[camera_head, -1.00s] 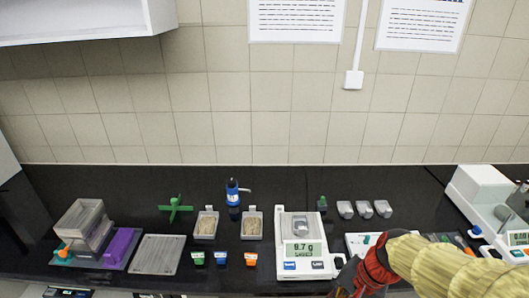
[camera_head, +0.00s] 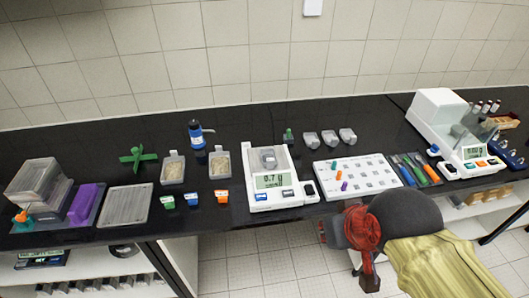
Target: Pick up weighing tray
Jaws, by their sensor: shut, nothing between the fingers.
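A small grey weighing tray (camera_head: 268,157) sits on the pan of the white balance (camera_head: 255,207), whose display is lit. Three similar small grey trays stand in a row on the black bench to the right of the balance: a left one (camera_head: 310,139), a middle one (camera_head: 329,138) and a right one (camera_head: 348,136). My gripper (camera_head: 368,279) is at the lower right, in front of the bench edge and well apart from all the trays. It is shut and empty.
A white labelled board (camera_head: 355,173) with small coloured pieces lies between the arm and the tray row. Two sample containers (camera_head: 172,168) (camera_head: 219,163), a blue bottle (camera_head: 196,133) and a green stand (camera_head: 136,158) are left of the balance. A white instrument (camera_head: 437,112) stands at right.

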